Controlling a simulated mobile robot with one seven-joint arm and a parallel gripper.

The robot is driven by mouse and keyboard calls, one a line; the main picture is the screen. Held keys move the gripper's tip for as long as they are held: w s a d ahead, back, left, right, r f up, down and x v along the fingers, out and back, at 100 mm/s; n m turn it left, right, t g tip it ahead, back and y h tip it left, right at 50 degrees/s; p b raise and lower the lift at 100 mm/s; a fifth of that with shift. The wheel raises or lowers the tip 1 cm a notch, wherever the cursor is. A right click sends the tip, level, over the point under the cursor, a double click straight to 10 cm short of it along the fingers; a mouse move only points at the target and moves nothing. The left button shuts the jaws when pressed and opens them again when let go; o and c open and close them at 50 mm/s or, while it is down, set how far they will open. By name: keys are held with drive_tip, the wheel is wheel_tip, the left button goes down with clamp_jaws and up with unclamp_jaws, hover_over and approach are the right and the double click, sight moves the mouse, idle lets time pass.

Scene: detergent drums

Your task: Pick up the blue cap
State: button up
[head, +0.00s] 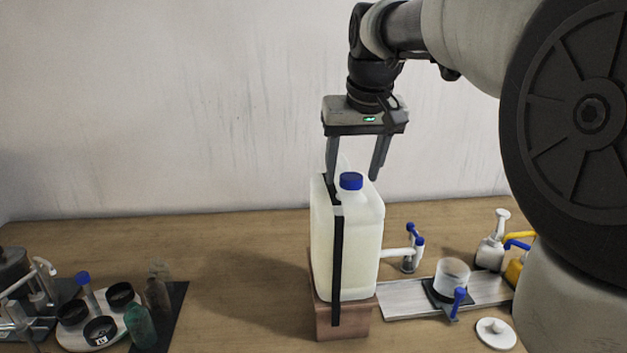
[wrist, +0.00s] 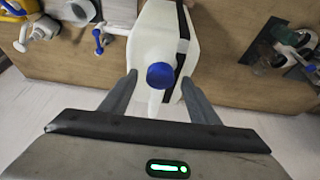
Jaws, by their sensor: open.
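The blue cap (head: 351,181) sits on the neck of a white translucent drum (head: 358,245). The drum stands upright on a wooden block (head: 342,318), with a black strap down its side. In the wrist view the blue cap (wrist: 160,75) lies between and slightly beyond my fingertips, with the drum (wrist: 150,40) below it. My gripper (head: 353,178) is open and points down at the top of the drum. Its two fingers are wide apart, and nothing is held between them. In the wrist view my gripper (wrist: 160,78) has a finger on each side of the cap.
A white tap (head: 400,253) sticks out from the drum's right side. A board (head: 400,301) with a clear cup (head: 453,275) is at right, near pump bottles (head: 490,252) and a white lid (head: 496,333). Jars and bottles (head: 120,297) crowd the left. The table between is clear.

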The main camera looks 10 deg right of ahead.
drive_tip(key=shift+f, duration=0.1)
drive_tip(key=c, duration=1.1)
